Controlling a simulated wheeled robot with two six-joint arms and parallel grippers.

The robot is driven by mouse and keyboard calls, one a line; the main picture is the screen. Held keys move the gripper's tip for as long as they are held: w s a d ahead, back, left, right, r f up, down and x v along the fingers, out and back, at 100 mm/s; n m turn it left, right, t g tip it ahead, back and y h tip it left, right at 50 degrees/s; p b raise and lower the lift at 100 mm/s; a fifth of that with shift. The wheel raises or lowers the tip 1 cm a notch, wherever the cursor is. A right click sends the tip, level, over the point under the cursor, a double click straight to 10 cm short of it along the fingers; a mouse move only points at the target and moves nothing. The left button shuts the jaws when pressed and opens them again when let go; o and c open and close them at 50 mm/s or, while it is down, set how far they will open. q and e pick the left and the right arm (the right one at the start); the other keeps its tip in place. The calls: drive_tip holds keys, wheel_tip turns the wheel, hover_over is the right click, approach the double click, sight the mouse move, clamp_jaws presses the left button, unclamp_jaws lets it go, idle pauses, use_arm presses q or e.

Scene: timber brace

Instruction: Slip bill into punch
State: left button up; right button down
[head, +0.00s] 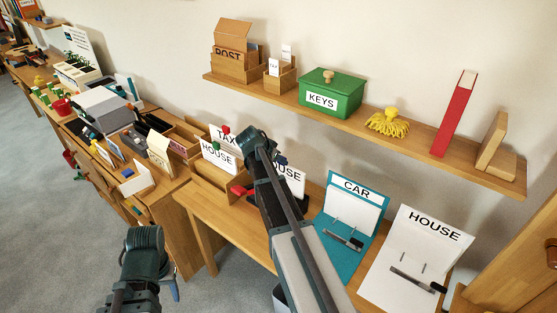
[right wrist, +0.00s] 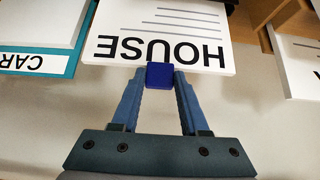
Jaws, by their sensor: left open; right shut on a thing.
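The bill is a white sheet lettered HOUSE; it shows in the head view (head: 291,179), partly behind my right arm, and in the right wrist view (right wrist: 165,25). My right gripper (right wrist: 160,75) is shut on the blue block (right wrist: 160,76) at the bill's lettered edge. In the head view this gripper is mostly hidden behind its wrist. A red and black object (head: 238,190), perhaps the punch, lies on the desk left of the bill. I cannot tell whether the bill touches it. My left gripper (head: 172,287) is low at the left, partly hidden, open and away from the desk.
A teal CAR binder (head: 340,248) and a white HOUSE binder (head: 395,285) stand right of my right arm. A wooden sorter (head: 208,178) holds TAX and HOUSE sheets. The wall shelf (head: 385,138) carries a green KEYS box (head: 331,92).

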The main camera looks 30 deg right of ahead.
drive_tip(key=shift+f+b, duration=1.6)
drive_tip(key=shift+f, duration=0.15)
unclamp_jaws()
wheel_tip(320, 180, up, 8)
drive_tip(key=p, duration=0.8)
hover_over(281, 168)
drive_tip(key=a, duration=0.1)
drive_tip(key=shift+s+a, duration=0.2)
drive_tip(key=shift+s, duration=0.1)
